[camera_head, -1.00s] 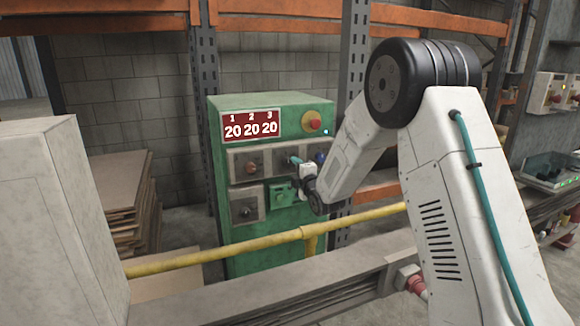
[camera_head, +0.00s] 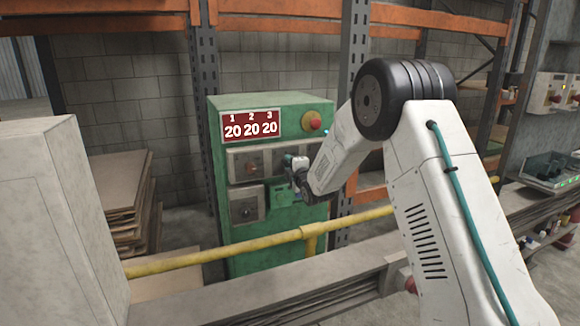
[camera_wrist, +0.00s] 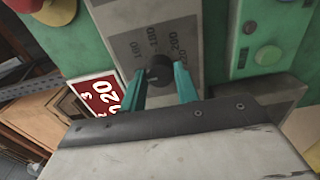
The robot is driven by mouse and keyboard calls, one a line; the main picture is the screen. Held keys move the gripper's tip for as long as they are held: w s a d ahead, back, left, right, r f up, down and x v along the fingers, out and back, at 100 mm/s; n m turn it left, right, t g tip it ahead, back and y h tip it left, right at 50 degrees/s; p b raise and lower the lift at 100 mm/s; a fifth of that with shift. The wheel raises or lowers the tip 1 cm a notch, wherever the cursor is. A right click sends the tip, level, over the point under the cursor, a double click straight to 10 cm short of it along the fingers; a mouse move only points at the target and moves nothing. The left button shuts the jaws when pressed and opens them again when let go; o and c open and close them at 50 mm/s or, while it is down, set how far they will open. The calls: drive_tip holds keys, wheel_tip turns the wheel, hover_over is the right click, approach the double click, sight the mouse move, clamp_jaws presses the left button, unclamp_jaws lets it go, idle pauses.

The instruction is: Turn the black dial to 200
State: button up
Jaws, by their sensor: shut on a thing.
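The black dial (camera_wrist: 159,71) sits on a grey plate (camera_wrist: 150,35) in the wrist view, with printed marks including 160, 180 and 200 around it. My gripper (camera_wrist: 160,78) has its two teal fingers on either side of the dial and is shut on it. In the head view my gripper (camera_head: 290,161) is at the right part of the green cabinet's (camera_head: 290,228) front, and the dial is hidden there. The red display (camera_head: 251,126) reads 20 under each of 1, 2 and 3.
A red button (camera_head: 313,120) is at the cabinet's upper right. A second dial (camera_head: 250,167) and a lower dial (camera_head: 247,211) are to the left of my gripper. A yellow rail (camera_head: 210,256) crosses in front. Stacked boards (camera_head: 125,185) stand left.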

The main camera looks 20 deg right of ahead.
drive_tip(key=shift+m, duration=0.3)
drive_tip(key=m, duration=2.5)
idle(0.5)
drive_tip(key=o, duration=1)
